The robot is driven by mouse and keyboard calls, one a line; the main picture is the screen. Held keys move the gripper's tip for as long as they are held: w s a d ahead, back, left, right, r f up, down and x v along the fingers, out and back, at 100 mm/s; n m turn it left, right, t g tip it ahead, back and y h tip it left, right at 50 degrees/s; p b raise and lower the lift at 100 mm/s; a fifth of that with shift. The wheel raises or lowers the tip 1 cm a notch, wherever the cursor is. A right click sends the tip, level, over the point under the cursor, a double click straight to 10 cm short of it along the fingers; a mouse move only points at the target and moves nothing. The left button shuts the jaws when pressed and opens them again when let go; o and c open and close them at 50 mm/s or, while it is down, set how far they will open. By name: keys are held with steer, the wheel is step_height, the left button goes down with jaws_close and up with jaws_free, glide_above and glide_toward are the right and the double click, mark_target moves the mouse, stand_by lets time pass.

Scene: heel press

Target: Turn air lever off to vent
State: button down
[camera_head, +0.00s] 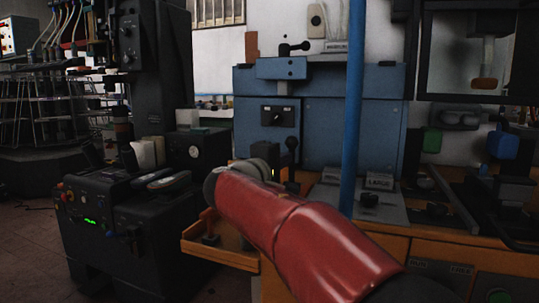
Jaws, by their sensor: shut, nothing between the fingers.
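A blue press cabinet (340,115) stands at the centre. A small black lever (293,47) with a ball end sits on top of its blue block. A black switch plate (277,115) with a small handle is on the cabinet front. A dark ball-topped knob (291,146) rises lower down, close to the end of my red arm. I cannot tell which of these is the air lever, and no off or vent marking is readable. My arm reaches in from the lower right. Its grey wrist end shows below the cabinet, but my gripper's fingers are not visible.
A blue vertical pole (354,110) crosses the view in front of the cabinet. Grey labelled plates with knobs lie on the orange-edged bench (390,240). A black machine (100,215) stands at the left. An orange tray (225,253) juts out left of my arm.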

steer(key=shift+w+d+r+g, duration=0.1)
steer(key=shift+w+d+r, duration=0.1)
steer(key=shift+w, duration=0.35)
steer(key=shift+w+d+r+g, duration=0.1)
steer(key=shift+w+d, duration=0.15)
steer(key=shift+w, duration=0.35)
steer(key=shift+w+d+r+g, duration=0.1)
steer(key=shift+w+d, duration=0.1)
steer(key=shift+w, duration=0.35)
steer(key=shift+r, duration=0.1)
steer(key=shift+w+r, duration=0.1)
